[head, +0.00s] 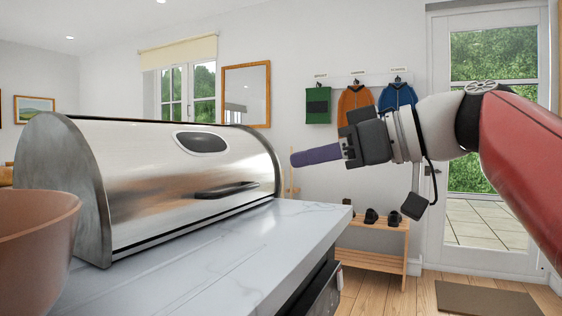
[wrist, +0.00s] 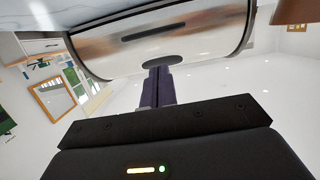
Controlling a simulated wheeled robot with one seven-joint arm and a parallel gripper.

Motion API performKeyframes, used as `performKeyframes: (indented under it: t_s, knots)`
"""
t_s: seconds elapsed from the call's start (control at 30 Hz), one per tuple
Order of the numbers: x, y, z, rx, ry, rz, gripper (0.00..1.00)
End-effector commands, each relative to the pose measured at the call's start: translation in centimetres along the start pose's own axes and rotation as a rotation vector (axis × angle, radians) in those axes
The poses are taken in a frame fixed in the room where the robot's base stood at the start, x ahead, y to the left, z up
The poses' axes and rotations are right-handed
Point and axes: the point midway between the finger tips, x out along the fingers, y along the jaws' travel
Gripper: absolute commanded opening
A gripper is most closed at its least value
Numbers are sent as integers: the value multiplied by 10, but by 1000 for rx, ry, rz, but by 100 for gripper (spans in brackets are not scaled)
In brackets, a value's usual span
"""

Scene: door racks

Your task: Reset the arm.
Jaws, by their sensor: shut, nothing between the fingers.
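My gripper (head: 294,159) is at the end of my arm, which reaches in from the right in the head view. Its purple fingers are together with nothing between them. They point left toward the steel bread box (head: 130,160) and stay apart from it, in front of its right end. In the wrist view the shut fingers (wrist: 158,72) point at the bread box (wrist: 200,45), which looks upside down there. The bread box lid is down, with a dark handle low on its front.
The bread box stands on a white marble counter (head: 250,245). A brown bowl (head: 35,250) is at the near left. A wooden shoe bench (head: 370,262) stands beyond the counter's edge. A glass door (head: 495,215) and hanging clothes (head: 355,103) are at the back. The air around my gripper looks free.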

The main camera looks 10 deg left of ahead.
Motion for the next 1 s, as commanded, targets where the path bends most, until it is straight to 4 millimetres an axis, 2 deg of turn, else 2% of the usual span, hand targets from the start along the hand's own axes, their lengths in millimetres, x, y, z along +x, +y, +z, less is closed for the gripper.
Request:
performKeyframes:
  t_s: [0.2, 0.27, 0.33, 0.47, 0.57, 0.7, 0.8, 0.9, 1.0]
  knots:
    - [-15, 1, 10, 36, -21, 20, 0]
    - [-16, 3, 22, 92, -55, 54, 0]
    - [-18, 5, 46, 191, -119, 120, 0]
    - [-28, 4, 114, 407, -267, 290, 0]
    - [-43, -4, 175, 556, -385, 443, 0]
    - [-72, -25, 268, 714, -539, 678, 0]
    - [-94, -41, 323, 770, -621, 826, 0]
    - [-110, -55, 364, 794, -675, 934, 0]
    - [-121, -64, 389, 800, -707, 1000, 0]
